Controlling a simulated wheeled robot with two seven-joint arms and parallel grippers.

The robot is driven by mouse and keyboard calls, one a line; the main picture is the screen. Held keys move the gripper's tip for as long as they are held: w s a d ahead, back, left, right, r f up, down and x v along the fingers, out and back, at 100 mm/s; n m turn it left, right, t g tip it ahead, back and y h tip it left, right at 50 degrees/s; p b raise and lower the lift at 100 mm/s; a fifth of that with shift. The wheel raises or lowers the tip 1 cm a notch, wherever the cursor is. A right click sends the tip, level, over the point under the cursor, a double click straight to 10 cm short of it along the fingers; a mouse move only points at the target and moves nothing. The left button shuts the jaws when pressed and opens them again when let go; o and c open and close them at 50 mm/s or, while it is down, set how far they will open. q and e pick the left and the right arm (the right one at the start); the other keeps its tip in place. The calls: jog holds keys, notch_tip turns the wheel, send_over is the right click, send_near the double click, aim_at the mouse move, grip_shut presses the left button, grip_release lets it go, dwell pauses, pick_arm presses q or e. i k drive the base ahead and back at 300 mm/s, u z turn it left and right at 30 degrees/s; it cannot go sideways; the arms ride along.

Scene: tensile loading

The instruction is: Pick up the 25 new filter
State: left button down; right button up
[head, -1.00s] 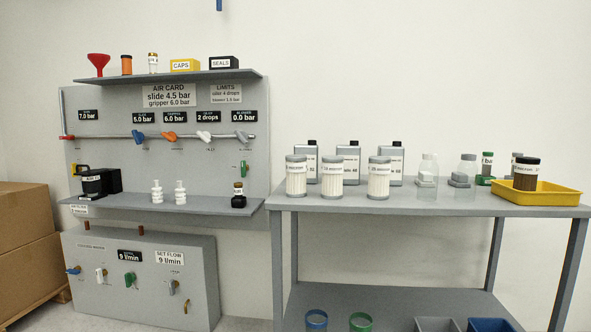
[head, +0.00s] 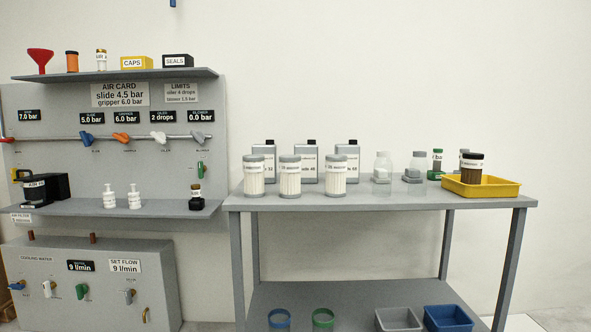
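Three white pleated filters with grey caps stand upright in a row on the grey table at the front left: the left filter (head: 254,176), the middle filter (head: 290,176) and the right filter (head: 336,176). Their labels are too small to read, so I cannot tell which is the 25 filter. A brown filter with a dark cap (head: 472,172) stands in the yellow tray (head: 498,188) at the right end of the table. Neither of my grippers is in view.
Behind the filters stand grey cans (head: 307,162); clear bottles (head: 382,168) stand to their right. The grey table (head: 400,202) has a lower shelf with blue and grey bins (head: 447,317). The air panel (head: 120,150) stands at the left.

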aim_at(335, 165)
jog(key=u, duration=0.45)
jog(key=i, duration=0.9)
jog(key=u, duration=0.05)
